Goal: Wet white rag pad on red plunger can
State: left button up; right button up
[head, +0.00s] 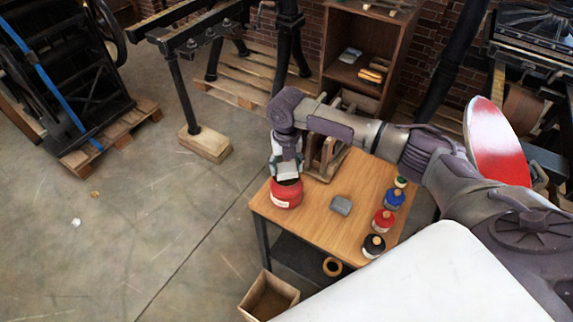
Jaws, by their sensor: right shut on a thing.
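A red plunger can (286,194) with a pale label stands at the left corner of the wooden table. My right gripper (285,160) points down over the can and is shut on the white rag pad (287,172). The pad is at the top of the can and covers most of it; I cannot tell whether it presses on the plunger or is just above it. The fingertips are partly hidden. My left gripper is not in view.
A grey block (341,205) lies mid-table (318,222). A black jar (374,246), a red jar (383,221), a blue jar (394,198) and a small green-and-yellow jar (401,182) line the right edge. A wooden rack (325,155) stands behind. An open box (268,296) is on the floor.

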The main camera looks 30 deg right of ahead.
aim_at(286, 167)
jog(key=shift+f+b, duration=0.4)
jog(key=shift+f, duration=0.5)
dwell(0.8)
jog(key=shift+r, duration=0.15)
notch_tip(286, 167, up, 7)
jog(key=p, duration=0.7)
jog(key=shift+a, duration=0.1)
dwell(0.7)
